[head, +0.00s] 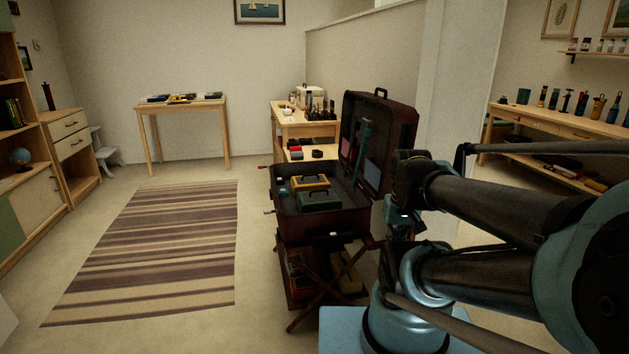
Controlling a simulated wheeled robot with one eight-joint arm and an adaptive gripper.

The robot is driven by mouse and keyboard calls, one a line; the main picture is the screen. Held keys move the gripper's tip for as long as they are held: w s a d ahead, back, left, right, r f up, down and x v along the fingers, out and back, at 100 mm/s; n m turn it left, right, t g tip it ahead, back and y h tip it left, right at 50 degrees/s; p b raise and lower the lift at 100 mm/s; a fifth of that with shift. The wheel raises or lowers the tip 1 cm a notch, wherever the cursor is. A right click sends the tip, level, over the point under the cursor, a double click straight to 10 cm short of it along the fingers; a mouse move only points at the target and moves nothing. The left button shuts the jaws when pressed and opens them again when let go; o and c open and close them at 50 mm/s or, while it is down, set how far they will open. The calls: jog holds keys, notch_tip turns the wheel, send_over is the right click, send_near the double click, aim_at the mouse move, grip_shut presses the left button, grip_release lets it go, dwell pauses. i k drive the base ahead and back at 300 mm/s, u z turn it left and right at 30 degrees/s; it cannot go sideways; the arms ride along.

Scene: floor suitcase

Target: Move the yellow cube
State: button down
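I cannot make out a clear yellow cube. A small yellow box with a dark handle (311,183) lies in the open dark red suitcase (290,222), beside and behind a green box with a handle (319,201). My arm reaches in from the right, and its dark and light-blue links stand just right of the suitcase. The end of my arm (398,217) is dark and small there, and its fingers cannot be told apart. I see nothing clearly held. The suitcase floor is partly hidden by its front wall and the boxes.
The suitcase rests on a folding stand (318,315), its lid (398,112) upright at the right. A wooden desk (290,130) with small items stands behind. A striped rug (160,245) lies on open floor to the left. A long workbench (545,125) stands at the right.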

aim_at(309, 182)
jog(key=u, duration=0.25)
jog(key=i, duration=0.95)
jog(key=u, duration=0.25)
